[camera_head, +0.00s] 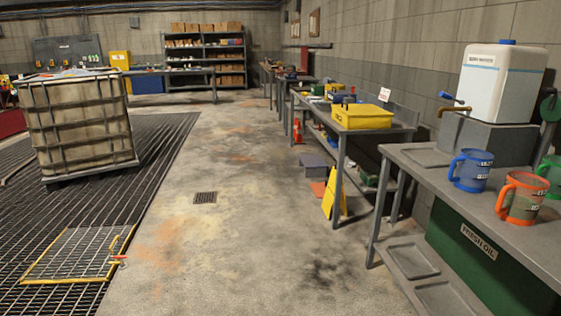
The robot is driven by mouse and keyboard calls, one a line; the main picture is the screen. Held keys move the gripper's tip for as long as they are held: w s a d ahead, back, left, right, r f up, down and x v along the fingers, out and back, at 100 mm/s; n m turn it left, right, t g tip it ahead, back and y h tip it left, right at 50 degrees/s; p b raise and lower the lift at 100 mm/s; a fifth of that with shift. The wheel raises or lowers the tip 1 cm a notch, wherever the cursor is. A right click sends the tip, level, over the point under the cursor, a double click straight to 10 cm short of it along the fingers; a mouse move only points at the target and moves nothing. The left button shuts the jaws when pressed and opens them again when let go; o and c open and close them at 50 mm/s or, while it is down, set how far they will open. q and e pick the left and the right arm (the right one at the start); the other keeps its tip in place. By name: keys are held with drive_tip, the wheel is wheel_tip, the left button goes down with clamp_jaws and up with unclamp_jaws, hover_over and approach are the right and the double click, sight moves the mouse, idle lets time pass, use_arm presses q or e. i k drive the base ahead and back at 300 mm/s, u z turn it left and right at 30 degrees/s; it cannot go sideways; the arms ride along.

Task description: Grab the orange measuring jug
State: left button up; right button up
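An orange measuring jug (522,200) stands upright on the grey metal bench (431,176) at the right. It has a clear brownish body, an orange rim and base, and an orange handle on its left side. A blue measuring jug (471,171) stands on the same bench, to the left of it and a little farther back. A green jug (551,175) is cut off by the right edge, behind the orange one. Neither of my grippers shows in this view.
A white water container (503,82) with a tap sits on a grey block behind the jugs. A green fresh-oil tank (470,252) is under the bench. A yellow floor sign (332,195) stands by the farther bench. The concrete floor (240,250) left of the bench is clear.

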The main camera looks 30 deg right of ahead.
sight(521, 198)
drive_tip(key=z, duration=0.35)
drive_tip(key=i, duration=1.85)
drive_tip(key=z, duration=1)
